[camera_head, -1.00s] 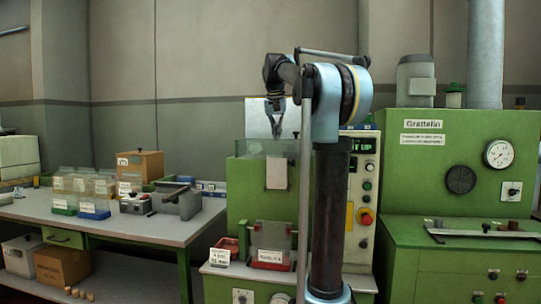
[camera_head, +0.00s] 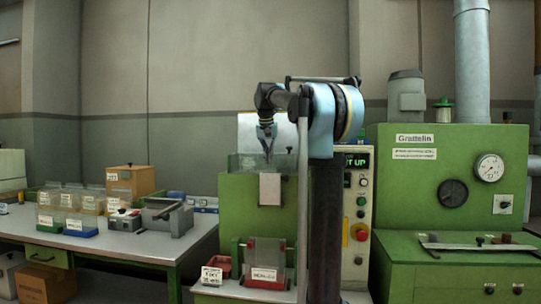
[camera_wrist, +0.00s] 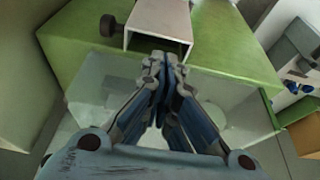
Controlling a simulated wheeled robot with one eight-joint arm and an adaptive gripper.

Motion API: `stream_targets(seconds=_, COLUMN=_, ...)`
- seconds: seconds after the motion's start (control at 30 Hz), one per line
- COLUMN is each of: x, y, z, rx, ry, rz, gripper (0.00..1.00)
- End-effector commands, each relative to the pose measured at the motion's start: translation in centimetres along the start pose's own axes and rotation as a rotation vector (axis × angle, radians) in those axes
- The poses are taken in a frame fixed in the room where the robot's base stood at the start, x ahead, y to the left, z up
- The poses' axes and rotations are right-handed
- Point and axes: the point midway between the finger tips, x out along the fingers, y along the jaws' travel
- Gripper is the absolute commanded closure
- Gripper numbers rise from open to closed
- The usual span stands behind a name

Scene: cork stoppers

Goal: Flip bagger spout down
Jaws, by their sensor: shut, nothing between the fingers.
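The green bagger (camera_head: 238,205) stands in the middle of the head view, with a clear guard (camera_head: 243,163) at its top. A pale raised plate (camera_head: 250,132), probably the spout, stands behind my gripper, with a dark knob (camera_head: 290,150) to the right. In the wrist view a pale, channel-shaped spout (camera_wrist: 160,22) lies just beyond the fingertips, with a dark knob (camera_wrist: 109,26) on its left. My gripper (camera_head: 267,159) is shut and empty above the bagger's top; in the wrist view its closed fingertips (camera_wrist: 164,62) overlap the spout's near end. Whether they touch is unclear.
A control panel (camera_head: 358,205) stands right of the bagger, partly behind my arm. A larger green machine (camera_head: 410,170) is farther right. The left table (camera_head: 110,243) holds clear bins, a wooden box (camera_head: 130,180) and a grey device (camera_head: 170,217). Red trays (camera_head: 265,282) sit low in front.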

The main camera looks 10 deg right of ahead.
Motion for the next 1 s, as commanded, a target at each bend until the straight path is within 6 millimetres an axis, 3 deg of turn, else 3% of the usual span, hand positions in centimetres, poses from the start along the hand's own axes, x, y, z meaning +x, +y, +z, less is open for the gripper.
stream_targets(seconds=0.2, x=3.3, y=0.0, z=0.0, rx=0.000, ry=0.000, rz=0.000, gripper=1.00)
stream_targets(seconds=0.4, x=4.8, y=0.0, z=0.0, rx=0.000, ry=0.000, rz=0.000, gripper=1.00)
stream_targets(seconds=0.77, x=5.1, y=0.1, z=0.0, rx=0.000, ry=0.000, rz=0.000, gripper=1.00)
stream_targets(seconds=0.8, x=5.2, y=1.2, z=-0.4, rx=0.005, ry=0.000, rz=0.002, gripper=1.00)
stream_targets(seconds=1.0, x=5.0, y=0.2, z=0.1, rx=0.000, ry=0.017, rz=0.001, gripper=1.00)
